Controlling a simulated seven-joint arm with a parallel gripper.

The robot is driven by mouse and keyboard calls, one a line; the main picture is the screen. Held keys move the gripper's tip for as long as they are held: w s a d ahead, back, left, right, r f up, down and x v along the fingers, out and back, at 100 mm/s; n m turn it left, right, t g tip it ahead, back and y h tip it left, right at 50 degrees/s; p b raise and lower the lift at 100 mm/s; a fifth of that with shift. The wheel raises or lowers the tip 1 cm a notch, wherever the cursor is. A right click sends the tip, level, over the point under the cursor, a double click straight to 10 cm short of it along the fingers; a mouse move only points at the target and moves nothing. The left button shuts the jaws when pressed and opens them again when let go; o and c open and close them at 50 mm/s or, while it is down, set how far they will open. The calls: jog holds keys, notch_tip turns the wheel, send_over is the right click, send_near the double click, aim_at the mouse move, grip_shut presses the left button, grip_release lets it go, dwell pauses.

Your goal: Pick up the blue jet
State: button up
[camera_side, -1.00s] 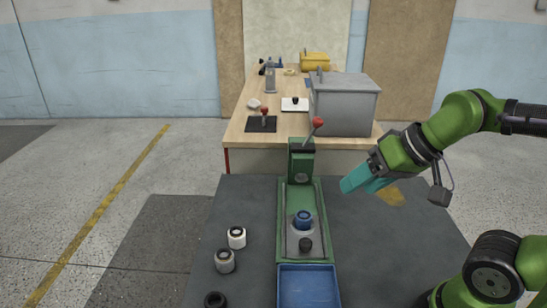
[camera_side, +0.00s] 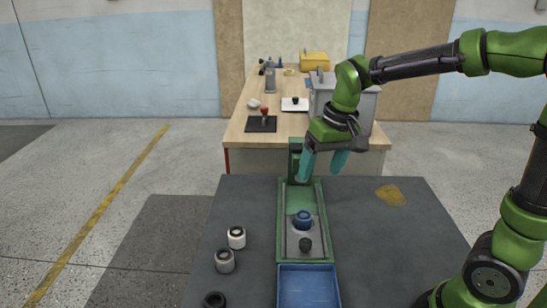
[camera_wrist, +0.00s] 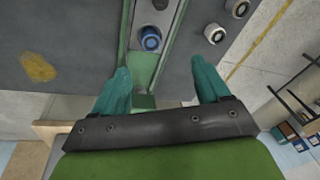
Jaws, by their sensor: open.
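The blue jet (camera_side: 303,219) is a small blue ring-shaped piece. It sits on the grey plate of the green fixture (camera_side: 323,222), behind a small dark knob (camera_side: 305,245). In the wrist view the blue jet (camera_wrist: 150,40) shows beyond the fingertips, near the top middle. My gripper (camera_side: 322,172) is above the back end of the fixture, behind and higher than the jet. Its two teal fingers are apart with nothing between them. In the wrist view my gripper (camera_wrist: 160,68) is also open and empty, and the jet lies between the lines of the fingers.
An empty-looking blue tray (camera_side: 308,287) is at the fixture's front end. White and grey cylinders (camera_side: 236,238) and a black ring (camera_side: 215,299) stand to its left. A yellow patch (camera_side: 390,195) marks the right tabletop. A wooden bench (camera_side: 240,125) with a grey box (camera_side: 368,108) stands behind.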

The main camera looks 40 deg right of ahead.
jog(key=w+d+f+g, duration=0.1)
jog(key=w+d+f, duration=0.1)
jog(key=w, duration=0.3)
jog(key=g, duration=0.1)
send_over(304, 215)
jog(key=shift+h, duration=0.4)
jog(key=f, duration=0.9)
jog(key=shift+w+d+f, duration=0.2)
jog(key=shift+d+f, duration=0.05)
jog(key=shift+f, duration=0.1)
jog(key=shift+s+a+f, duration=0.1)
jog(key=shift+a+f, duration=0.05)
jog(key=shift+f, duration=1.2)
jog(key=shift+s+a+f, duration=0.1)
jog(key=shift+f, duration=1.25)
jog(key=shift+c, duration=0.4)
jog(key=c, duration=1.2)
jog(key=shift+o, duration=0.2)
jog(key=shift+r, duration=0.15)
